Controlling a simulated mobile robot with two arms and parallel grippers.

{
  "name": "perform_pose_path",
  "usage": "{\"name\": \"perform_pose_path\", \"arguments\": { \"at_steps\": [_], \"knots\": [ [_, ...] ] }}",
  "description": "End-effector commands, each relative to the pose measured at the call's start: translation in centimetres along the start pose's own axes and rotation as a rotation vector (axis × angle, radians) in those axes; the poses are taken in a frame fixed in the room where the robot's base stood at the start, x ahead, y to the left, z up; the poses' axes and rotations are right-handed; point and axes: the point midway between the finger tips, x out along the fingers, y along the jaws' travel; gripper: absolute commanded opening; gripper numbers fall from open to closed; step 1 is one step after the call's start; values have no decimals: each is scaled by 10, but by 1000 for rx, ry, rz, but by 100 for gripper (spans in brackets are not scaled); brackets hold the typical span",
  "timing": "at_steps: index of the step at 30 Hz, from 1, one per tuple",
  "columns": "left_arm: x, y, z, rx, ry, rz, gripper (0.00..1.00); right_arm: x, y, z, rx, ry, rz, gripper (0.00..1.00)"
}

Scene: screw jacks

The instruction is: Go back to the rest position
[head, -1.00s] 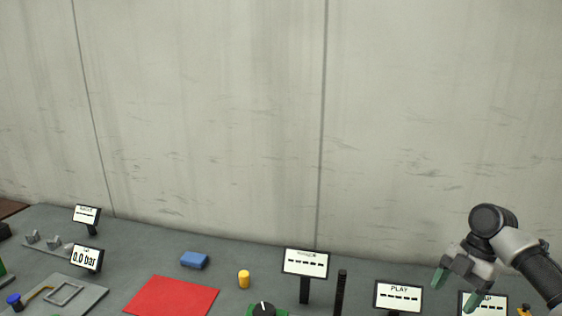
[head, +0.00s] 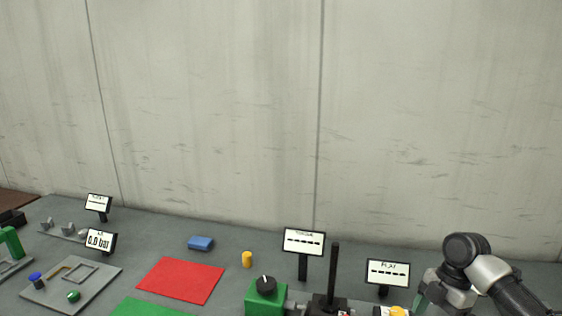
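My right arm comes in from the right edge, and its wrist is low at the right of the head view. One green-tipped finger of my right gripper (head: 422,302) shows near the bottom edge. The rest of the gripper is hidden or cut off, so its opening cannot be told. My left gripper is not in view.
A green box with a black knob (head: 266,294) and a black upright post (head: 333,270) stand at front centre. A red mat (head: 180,281), blue block (head: 201,243) and yellow cylinder (head: 247,259) lie left of them. A grey plate (head: 50,297) is at far left. A concrete wall (head: 220,110) closes the back.

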Motion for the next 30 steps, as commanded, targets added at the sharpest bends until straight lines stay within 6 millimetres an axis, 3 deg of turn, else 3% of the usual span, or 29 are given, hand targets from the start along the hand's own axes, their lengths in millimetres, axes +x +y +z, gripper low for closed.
{"name": "perform_pose_path", "arguments": {
  "at_steps": [5, 11, 15, 18, 22, 30],
  "knots": [
    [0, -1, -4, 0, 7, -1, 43, 53, -4, -23, 76, -38, -7, 69],
    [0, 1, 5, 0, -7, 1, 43, 123, -22, -63, 229, -75, 35, 69],
    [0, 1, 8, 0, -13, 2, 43, 176, -51, -104, 441, -71, 126, 69],
    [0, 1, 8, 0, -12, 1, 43, 200, -79, -131, 647, -47, 215, 69],
    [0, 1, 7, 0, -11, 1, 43, 211, -113, -150, 918, -14, 325, 69],
    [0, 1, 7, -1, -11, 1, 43, 207, -164, -159, 1302, 19, 472, 69]
  ]
}}
